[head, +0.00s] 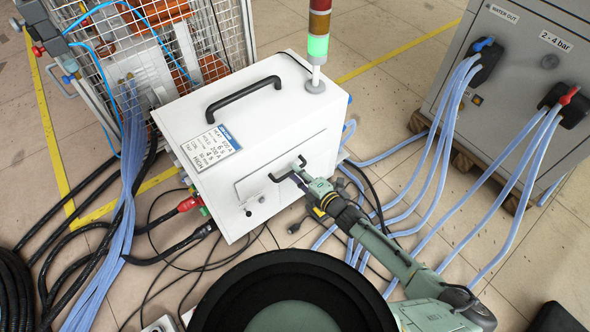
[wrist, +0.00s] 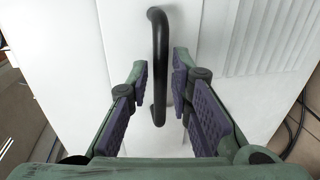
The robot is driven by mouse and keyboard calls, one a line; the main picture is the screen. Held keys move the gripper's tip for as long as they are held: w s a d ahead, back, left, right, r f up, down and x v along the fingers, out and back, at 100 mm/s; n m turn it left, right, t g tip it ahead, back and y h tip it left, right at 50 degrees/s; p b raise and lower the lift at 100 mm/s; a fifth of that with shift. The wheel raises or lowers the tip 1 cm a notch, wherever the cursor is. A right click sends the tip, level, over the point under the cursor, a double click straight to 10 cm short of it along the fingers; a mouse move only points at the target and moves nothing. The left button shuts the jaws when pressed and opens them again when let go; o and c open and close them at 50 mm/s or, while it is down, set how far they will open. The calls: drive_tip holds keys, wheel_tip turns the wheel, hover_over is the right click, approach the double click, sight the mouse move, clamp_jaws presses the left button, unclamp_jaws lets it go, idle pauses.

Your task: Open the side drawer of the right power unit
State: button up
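The white power unit (head: 245,125) stands in the middle of the head view, with a carrying handle and a label on top. The side drawer (head: 252,186) is a white panel on its near side and looks flush with it. Its black bar handle (head: 276,178) also shows upright in the wrist view (wrist: 159,45). My gripper (head: 299,172) is at this handle. In the wrist view my gripper (wrist: 160,77) has its fingers apart, one on each side of the bar, with gaps showing on both sides. My gripper partly hides the handle in the head view.
A signal tower (head: 318,45) with a green light rises from the unit's back right corner. A wire cage (head: 165,40) stands at the back left. Blue hoses (head: 440,150) run from a grey cabinet (head: 530,70) at right. Black cables (head: 85,205) lie on the floor at left.

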drive_tip(key=shift+x, duration=1.05)
clamp_jaws()
